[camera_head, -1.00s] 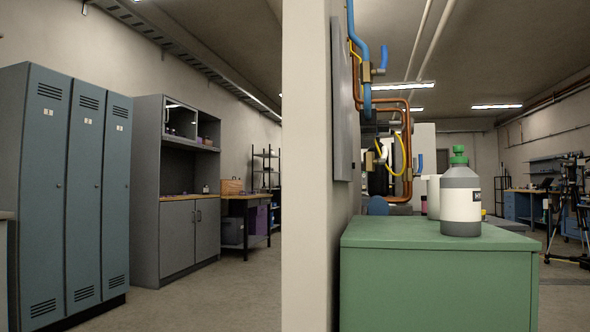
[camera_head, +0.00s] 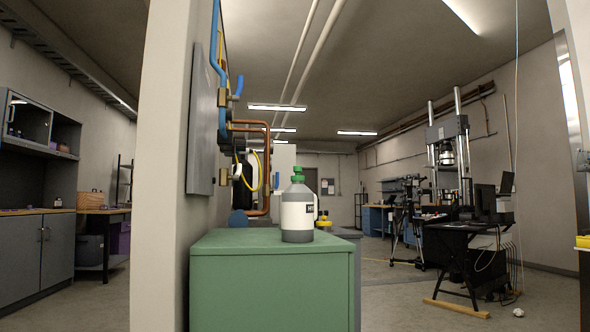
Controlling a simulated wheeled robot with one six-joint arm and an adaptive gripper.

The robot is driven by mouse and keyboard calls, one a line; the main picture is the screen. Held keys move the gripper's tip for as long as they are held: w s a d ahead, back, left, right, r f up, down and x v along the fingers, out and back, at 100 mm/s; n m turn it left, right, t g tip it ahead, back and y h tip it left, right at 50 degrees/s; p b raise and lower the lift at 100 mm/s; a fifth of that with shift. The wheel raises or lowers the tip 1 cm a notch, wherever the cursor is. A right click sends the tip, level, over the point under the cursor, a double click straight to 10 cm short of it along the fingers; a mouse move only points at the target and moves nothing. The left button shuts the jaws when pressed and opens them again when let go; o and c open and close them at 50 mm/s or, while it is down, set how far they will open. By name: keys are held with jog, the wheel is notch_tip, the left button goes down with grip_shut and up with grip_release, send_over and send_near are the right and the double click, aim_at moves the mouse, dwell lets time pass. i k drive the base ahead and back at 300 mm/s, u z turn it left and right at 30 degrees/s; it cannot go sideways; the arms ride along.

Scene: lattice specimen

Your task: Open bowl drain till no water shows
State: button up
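No bowl or bowl drain can be made out in the camera_head view, and no water shows. On the wall there are copper pipes (camera_head: 267,170), a blue pipe (camera_head: 216,55) and brass valve fittings (camera_head: 223,97), one with a blue handle. I cannot tell whether any of these belong to the bowl. My gripper is not in view.
A green cabinet (camera_head: 272,285) stands close ahead with a grey bottle with a green cap (camera_head: 298,207) on it. A wall end (camera_head: 160,180) is to its left. A testing machine (camera_head: 448,150) and black desk (camera_head: 465,232) stand right. Open floor (camera_head: 385,300) lies between.

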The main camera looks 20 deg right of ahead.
aim_at(235, 177)
jog(key=z, duration=1.3)
jog(key=i, duration=0.95)
jog(key=u, duration=1.95)
